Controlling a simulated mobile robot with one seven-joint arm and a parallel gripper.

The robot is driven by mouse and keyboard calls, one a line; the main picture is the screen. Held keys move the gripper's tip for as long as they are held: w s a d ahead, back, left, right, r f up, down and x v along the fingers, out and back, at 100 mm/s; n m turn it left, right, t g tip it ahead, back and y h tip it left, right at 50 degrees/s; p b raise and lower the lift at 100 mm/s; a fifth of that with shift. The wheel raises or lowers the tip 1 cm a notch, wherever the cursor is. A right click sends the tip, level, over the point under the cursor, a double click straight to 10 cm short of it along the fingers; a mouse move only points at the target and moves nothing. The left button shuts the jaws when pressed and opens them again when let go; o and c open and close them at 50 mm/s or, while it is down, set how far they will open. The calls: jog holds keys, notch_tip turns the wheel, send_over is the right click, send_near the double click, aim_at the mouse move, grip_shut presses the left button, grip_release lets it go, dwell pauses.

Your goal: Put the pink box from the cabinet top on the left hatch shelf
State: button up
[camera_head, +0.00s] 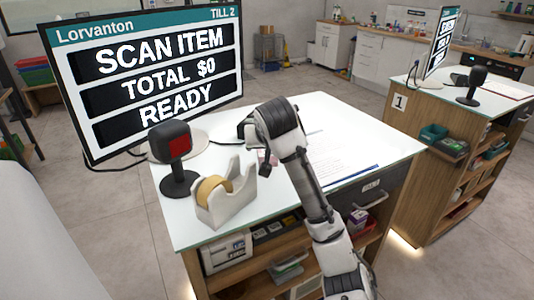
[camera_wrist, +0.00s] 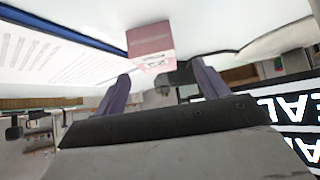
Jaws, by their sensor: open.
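A small pink box (camera_wrist: 150,46) stands on the white counter top in the wrist view, just beyond and roughly between my fingertips. It appears inverted there. In the head view a bit of pink (camera_head: 265,157) shows beside my arm, mostly hidden by it. My gripper (camera_wrist: 161,88) is open, with its two dark fingers apart and nothing between them. In the head view my gripper is largely hidden behind my wrist, low over the counter. I cannot identify the left hatch shelf in either view.
The counter (camera_head: 225,235) bears a till screen (camera_head: 150,75), a scanner (camera_head: 175,160), a tape dispenser (camera_head: 225,195) and papers (camera_head: 335,155). Shelves below it hold boxes. A second counter (camera_head: 400,150) stands at the right. Open floor lies between them and the back cabinets.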

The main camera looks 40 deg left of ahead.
jog(key=p+x, duration=0.1)
jog(key=x, duration=0.3)
jog(key=shift+w+f, duration=0.25)
jog(key=shift+f, duration=0.15)
jog(key=c, duration=1.2)
jog(key=shift+o, duration=0.2)
jog(key=shift+r, duration=0.1)
